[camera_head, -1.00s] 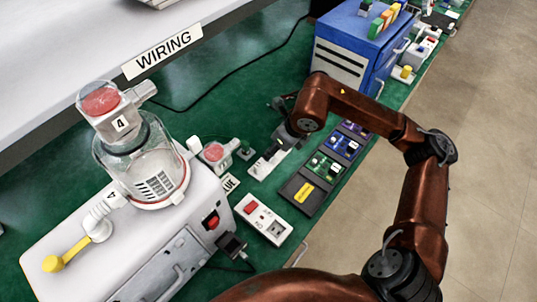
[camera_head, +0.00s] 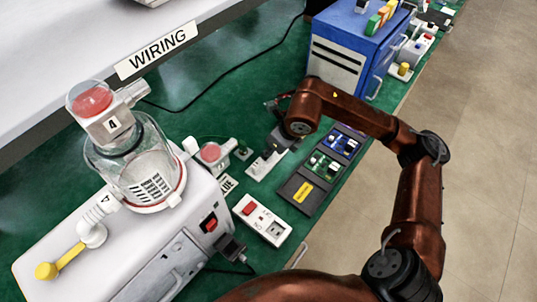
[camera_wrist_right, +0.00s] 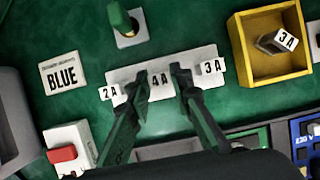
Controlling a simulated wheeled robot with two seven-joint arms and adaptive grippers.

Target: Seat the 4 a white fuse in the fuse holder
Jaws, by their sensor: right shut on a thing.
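My right gripper (camera_wrist_right: 160,78) is shut on a white fuse marked 4A (camera_wrist_right: 160,88), which shows between its two fingers in the wrist view. The fuse is over a white strip (camera_wrist_right: 146,68), which may be the fuse holder. Whether the fuse touches it or sits in it, I cannot tell. White pieces marked 2A (camera_wrist_right: 110,92) and 3A (camera_wrist_right: 212,67) are at the strip's left and right ends. In the head view the white strip (camera_head: 260,168) lies on the green bench, with my right gripper (camera_head: 270,150) over it, its fingertips hard to make out. My left gripper is out of view.
A yellow tray (camera_wrist_right: 238,40) holds another white 3A piece (camera_wrist_right: 286,40). A green-topped part (camera_wrist_right: 122,20) on a white base stands beyond the strip. A BLUE sign (camera_wrist_right: 63,74) and red-switched box (camera_wrist_right: 68,150) are left. A canister pump (camera_head: 140,165) stands left in the head view.

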